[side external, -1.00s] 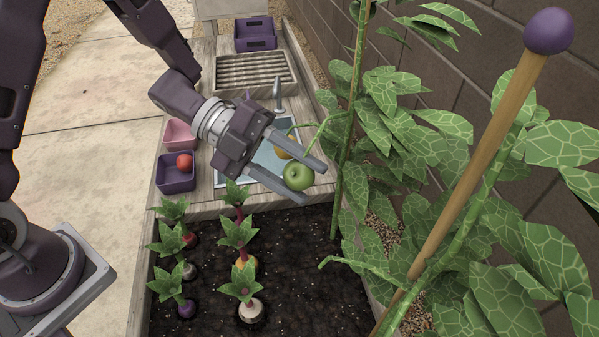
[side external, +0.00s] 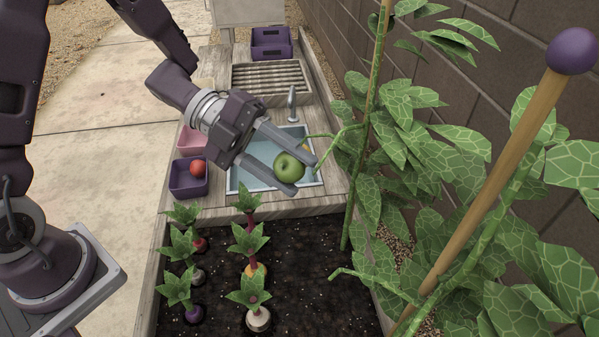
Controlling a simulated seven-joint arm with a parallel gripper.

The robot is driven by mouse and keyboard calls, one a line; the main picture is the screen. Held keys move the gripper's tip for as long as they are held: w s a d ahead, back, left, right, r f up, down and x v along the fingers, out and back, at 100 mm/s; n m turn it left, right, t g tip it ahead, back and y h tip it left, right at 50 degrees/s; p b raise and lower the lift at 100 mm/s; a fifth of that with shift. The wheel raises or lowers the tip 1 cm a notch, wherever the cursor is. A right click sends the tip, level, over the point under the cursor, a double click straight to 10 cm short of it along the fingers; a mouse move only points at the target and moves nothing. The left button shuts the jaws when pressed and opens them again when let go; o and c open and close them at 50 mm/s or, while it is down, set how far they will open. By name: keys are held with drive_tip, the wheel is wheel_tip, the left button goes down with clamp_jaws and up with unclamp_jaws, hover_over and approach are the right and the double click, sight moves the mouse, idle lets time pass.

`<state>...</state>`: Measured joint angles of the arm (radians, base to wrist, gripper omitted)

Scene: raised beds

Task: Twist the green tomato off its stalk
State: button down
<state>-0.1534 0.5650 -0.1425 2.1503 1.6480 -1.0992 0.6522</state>
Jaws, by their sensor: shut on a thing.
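The green tomato (side external: 285,169) is between the two fingers of my gripper (side external: 304,175), which is shut on it. The fingers point to the lower right, and the tomato is held above the front of the sink. A green side stalk (side external: 347,132) reaches left from the tall plant's stem, above and right of the tomato. I see no clear join between this stalk and the tomato, but the upper finger covers part of the space there. Something yellow (side external: 306,146) shows just beyond the upper finger, mostly hidden.
A purple bin (side external: 187,190) with a red tomato (side external: 198,168) stands left of the sink (side external: 238,178), near a pink bin (side external: 189,140). Root vegetables grow in the soil (side external: 320,270) in front. A wooden stake (side external: 480,190) and leafy plants crowd the right side.

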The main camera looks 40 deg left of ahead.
sight(277, 158)
drive_tip(key=v, duration=0.3)
drive_tip(key=shift+r, duration=0.15)
idle(0.3)
